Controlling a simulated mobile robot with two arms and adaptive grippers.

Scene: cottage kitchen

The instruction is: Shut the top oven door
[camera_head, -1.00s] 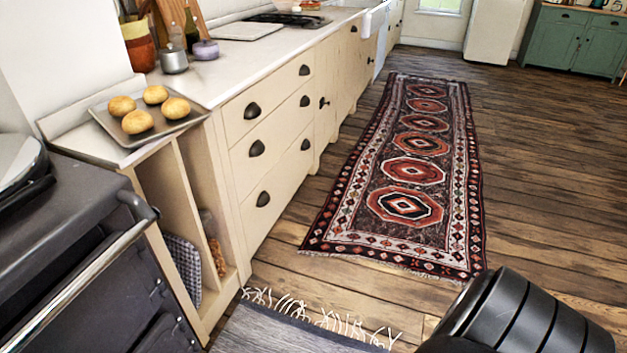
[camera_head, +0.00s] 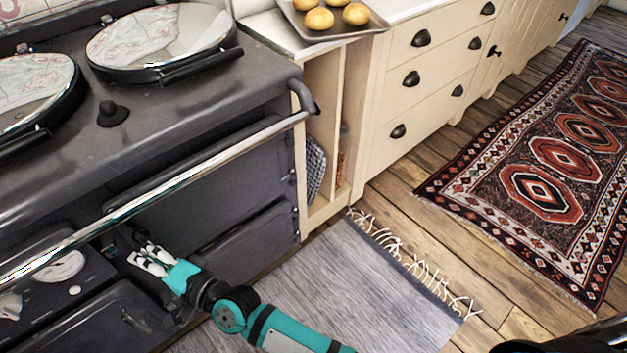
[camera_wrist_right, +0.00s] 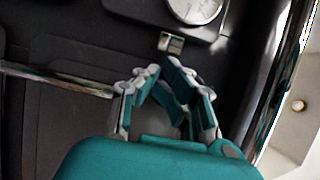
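The top oven door (camera_head: 235,195) is the dark upper panel on the right of the range cooker's front, behind the chrome rail. It looks close to in line with the front; its left edge is hidden by my right gripper, so I cannot tell if a gap is left. My right gripper (camera_head: 150,258) is below the rail, by that left edge. In the right wrist view the gripper (camera_wrist_right: 161,66) is partly open and empty, its fingertips angled close together before the dark front. A small metal catch (camera_wrist_right: 171,42) lies just beyond them. My left gripper is not in view.
The chrome rail (camera_head: 215,165) runs across the front above my right gripper. A lower oven door (camera_head: 255,245) is below, and a gauge (camera_wrist_right: 195,10) is nearby. The grey rug (camera_head: 330,290) covers the floor in front. A tray of buns (camera_head: 345,32) sits right of the cooker.

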